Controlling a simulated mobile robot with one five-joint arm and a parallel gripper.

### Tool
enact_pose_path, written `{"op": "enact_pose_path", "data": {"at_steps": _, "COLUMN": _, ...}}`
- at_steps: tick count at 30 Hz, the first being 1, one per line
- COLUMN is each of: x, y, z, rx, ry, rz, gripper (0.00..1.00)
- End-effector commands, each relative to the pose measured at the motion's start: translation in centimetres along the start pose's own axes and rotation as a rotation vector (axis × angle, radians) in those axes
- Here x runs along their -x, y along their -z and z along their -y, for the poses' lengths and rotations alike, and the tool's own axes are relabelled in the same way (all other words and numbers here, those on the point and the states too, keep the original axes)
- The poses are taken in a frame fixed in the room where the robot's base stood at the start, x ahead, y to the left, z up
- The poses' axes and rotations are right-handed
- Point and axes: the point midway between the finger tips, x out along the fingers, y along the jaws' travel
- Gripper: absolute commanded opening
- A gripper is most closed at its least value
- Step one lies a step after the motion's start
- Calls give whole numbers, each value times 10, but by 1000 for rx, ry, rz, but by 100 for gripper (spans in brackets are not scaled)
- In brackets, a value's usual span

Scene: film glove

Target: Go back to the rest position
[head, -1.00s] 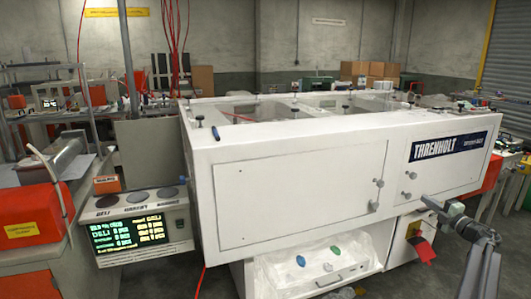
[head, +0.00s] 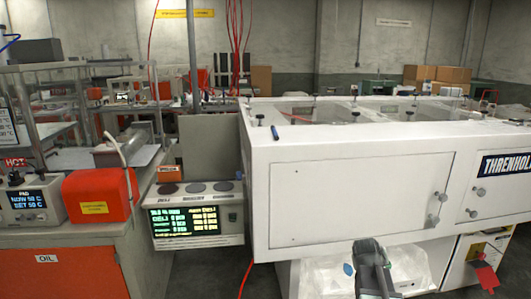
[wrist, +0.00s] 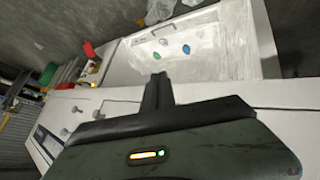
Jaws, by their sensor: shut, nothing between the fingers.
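My gripper (head: 369,246) shows at the bottom of the head view, in front of the lower edge of the white cabinet (head: 345,195). In the wrist view my gripper (wrist: 158,78) points toward a clear-wrapped white tray (wrist: 200,55). Its fingers are together, with nothing held between them. The tray holds a blue piece and a green piece (wrist: 186,50). In the head view the gripper partly hides this tray.
A hot pad unit (head: 38,200) and a red-orange box (head: 97,195) stand on the left bench. A panel with a lit display (head: 185,220) stands between bench and cabinet. A red tag (head: 487,277) hangs at lower right. A red cable (head: 243,281) reaches the floor.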

Motion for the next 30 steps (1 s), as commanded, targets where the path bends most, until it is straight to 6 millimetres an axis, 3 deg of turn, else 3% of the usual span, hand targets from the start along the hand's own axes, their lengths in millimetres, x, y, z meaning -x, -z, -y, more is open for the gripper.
{"op": "enact_pose_path", "data": {"at_steps": 1, "x": 15, "y": -23, "z": 35, "rx": 3, "ry": 61, "rz": 73, "gripper": 0}}
{"op": "enact_pose_path", "data": {"at_steps": 3, "x": 33, "y": -51, "z": 76, "rx": 9, "ry": 137, "rz": 175, "gripper": 0}}
{"op": "enact_pose_path", "data": {"at_steps": 6, "x": 60, "y": -86, "z": 120, "rx": 28, "ry": 227, "rz": 298, "gripper": 0}}
{"op": "enact_pose_path", "data": {"at_steps": 9, "x": 87, "y": -116, "z": 155, "rx": 54, "ry": 302, "rz": 405, "gripper": 0}}
{"op": "enact_pose_path", "data": {"at_steps": 15, "x": 143, "y": -168, "z": 206, "rx": 122, "ry": 426, "rz": 589, "gripper": 0}}
{"op": "enact_pose_path", "data": {"at_steps": 30, "x": 260, "y": -76, "z": 148, "rx": 118, "ry": 422, "rz": 588, "gripper": 0}}
